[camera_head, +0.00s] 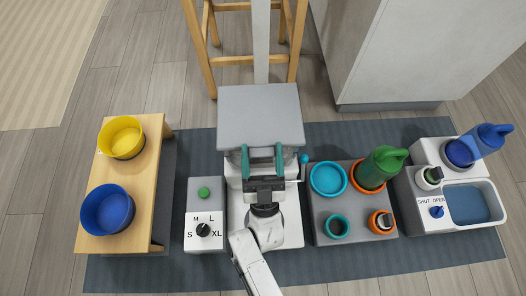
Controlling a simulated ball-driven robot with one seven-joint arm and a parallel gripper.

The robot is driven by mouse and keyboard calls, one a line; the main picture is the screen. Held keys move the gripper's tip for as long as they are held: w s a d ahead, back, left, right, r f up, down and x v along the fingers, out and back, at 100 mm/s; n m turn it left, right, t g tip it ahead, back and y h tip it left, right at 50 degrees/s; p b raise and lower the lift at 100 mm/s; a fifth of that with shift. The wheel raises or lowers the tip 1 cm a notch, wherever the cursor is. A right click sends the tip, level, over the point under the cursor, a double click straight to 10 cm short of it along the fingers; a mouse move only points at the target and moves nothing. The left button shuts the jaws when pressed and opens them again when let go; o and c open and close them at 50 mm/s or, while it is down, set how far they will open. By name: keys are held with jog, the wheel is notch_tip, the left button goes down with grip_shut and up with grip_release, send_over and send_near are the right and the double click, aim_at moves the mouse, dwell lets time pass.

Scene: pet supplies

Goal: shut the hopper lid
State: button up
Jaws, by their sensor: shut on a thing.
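The hopper lid (260,108) is a broad, flat grey panel at the top of the white feeder (291,222), in the middle of the head view. Its near edge lies just beyond my gripper (262,158). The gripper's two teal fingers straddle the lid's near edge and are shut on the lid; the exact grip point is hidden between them. The clear hopper below is mostly hidden by the lid and my arm. I cannot tell the lid's exact tilt.
Left are a green button and a size dial (203,230), and a wooden stand (137,190) with yellow and blue bowls. Right are a grey holder (350,230) with cups and a green bottle (384,165), and a water station (438,155). A wooden stool (207,50) stands behind.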

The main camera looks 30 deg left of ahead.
jog(key=shift+f, duration=0.65)
jog(key=o, duration=1.4)
jog(key=shift+f, duration=0.1)
jog(key=shift+o, duration=0.2)
jog(key=r+v, duration=0.1)
jog(key=v, duration=0.8)
jog(key=shift+s+d+f, duration=0.35)
jog(key=shift+s, duration=0.25)
